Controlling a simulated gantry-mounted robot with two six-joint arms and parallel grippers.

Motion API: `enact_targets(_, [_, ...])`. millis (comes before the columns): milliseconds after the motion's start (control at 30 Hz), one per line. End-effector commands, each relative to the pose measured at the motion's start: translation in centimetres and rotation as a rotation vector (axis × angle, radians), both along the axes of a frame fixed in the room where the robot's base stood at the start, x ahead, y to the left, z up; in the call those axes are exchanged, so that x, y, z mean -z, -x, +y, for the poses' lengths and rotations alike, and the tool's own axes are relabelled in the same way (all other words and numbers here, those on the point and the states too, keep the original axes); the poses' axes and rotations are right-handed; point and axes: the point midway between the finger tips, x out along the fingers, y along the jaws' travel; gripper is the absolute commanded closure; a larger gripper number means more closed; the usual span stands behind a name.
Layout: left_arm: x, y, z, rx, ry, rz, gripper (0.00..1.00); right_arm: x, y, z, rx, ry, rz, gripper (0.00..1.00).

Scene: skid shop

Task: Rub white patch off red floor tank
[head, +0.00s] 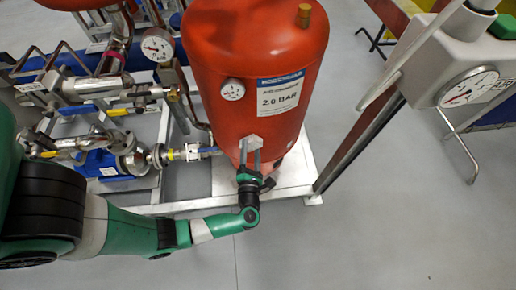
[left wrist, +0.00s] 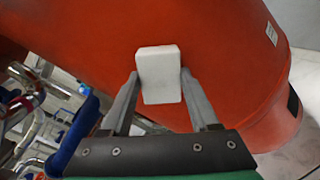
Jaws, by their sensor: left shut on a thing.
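The red floor tank (head: 215,45) stands upright in the middle of the head view, and its red side (left wrist: 225,60) fills much of the left wrist view. My left gripper (head: 250,155) is at the tank's lower front, shut on a small white block (left wrist: 158,72). The block (head: 250,142) is between the fingertips, up against or very close to the tank wall; I cannot tell if it touches. No separate white patch can be made out; the block and fingers hide part of the wall. My right gripper is not in view.
Pipes, yellow-handled valves and a blue pump (head: 100,165) stand left of the tank on a metal frame. A slanted metal post (head: 355,140) rises to its right. A grey housing with a gauge (head: 468,87) is at far right. The front floor (head: 350,245) is clear.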

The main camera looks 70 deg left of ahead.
Motion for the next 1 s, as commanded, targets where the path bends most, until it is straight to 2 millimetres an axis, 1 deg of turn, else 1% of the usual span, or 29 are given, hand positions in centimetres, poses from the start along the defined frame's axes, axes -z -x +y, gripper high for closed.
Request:
enact_targets(33, [-0.1,0.5,0.2,-0.004,0.0,0.001,0.83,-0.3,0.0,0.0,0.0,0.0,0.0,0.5])
enact_targets(133, [-0.1,0.9,0.4,-0.002,0.001,0.0,0.83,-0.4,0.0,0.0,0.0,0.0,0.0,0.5])
enact_targets(367, [0.0,0.9,0.4,-0.001,0.0,0.0,0.83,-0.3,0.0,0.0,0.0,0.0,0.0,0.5])
enact_targets(467, [0.0,1.0,0.1,-0.001,0.001,0.0,0.83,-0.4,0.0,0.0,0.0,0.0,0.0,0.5])
enact_targets(900, [0.0,3.0,-4.4,0.004,-0.001,0.0,0.83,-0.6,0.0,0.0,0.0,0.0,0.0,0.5])
enact_targets(1000, [0.0,3.3,-5.0,0.002,0.001,0.0,0.83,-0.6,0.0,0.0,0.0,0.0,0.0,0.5])
